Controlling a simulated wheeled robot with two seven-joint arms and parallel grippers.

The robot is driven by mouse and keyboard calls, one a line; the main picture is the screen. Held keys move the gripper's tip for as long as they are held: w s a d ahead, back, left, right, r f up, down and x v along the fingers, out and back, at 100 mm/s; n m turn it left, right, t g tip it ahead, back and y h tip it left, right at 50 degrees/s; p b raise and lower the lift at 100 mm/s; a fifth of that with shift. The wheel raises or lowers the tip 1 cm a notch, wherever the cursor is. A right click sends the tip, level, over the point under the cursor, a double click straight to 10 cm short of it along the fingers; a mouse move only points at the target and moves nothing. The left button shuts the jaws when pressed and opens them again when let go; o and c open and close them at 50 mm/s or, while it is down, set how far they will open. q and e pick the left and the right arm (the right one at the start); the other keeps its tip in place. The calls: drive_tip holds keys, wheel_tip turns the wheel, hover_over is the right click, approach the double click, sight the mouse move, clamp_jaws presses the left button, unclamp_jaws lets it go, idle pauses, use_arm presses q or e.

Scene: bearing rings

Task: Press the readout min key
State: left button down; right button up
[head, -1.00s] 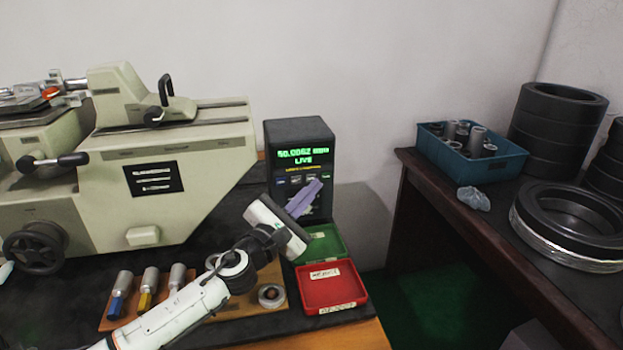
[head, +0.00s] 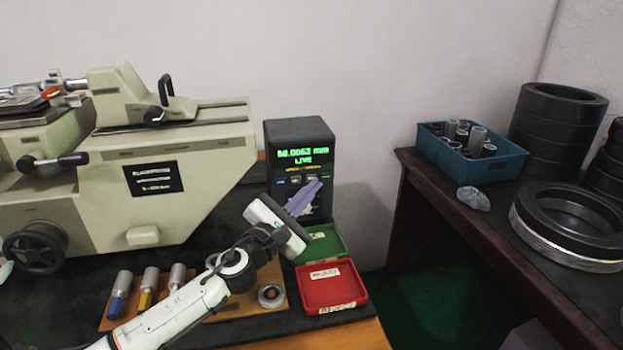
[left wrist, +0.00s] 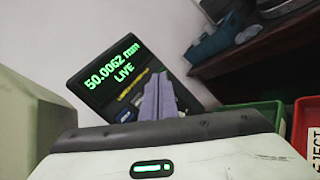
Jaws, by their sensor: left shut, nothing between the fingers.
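The readout (head: 288,134) is a dark box with a green display reading 50.0062 mm and LIVE. A row of small keys sits below the display; their labels are too small to read. My left gripper (head: 304,198) has its purple-grey fingers shut and empty, in front of the readout's lower face, close to the key row. The fingers hide part of that row. In the left wrist view the readout (left wrist: 112,72) appears tilted, and the fingers (left wrist: 158,98) overlap its keys. I cannot tell whether the tips touch a key. My right gripper is not in view.
A pale green measuring machine (head: 190,150) stands left of the readout. A green bin (head: 322,244) and a red bin (head: 332,287) sit in front of it. A wooden board (head: 228,302) holds several plugs and rings. A blue crate (head: 510,160) stands on the right table.

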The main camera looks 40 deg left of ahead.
use_arm(q)
drive_tip(key=shift+w+a, duration=0.2)
drive_tip(key=shift+a, duration=0.05)
drive_tip(key=shift+w+a, duration=0.2)
drive_tip(key=shift+a, duration=0.05)
idle(0.6)
idle(0.3)
drive_tip(key=shift+s+d, duration=0.5)
drive_tip(key=shift+d, duration=0.1)
drive_tip(key=shift+d, duration=0.1)
drive_tip(key=shift+s+d+p, duration=0.85)
drive_tip(key=shift+s+d, duration=0.75)
drive_tip(key=shift+d, duration=0.2)
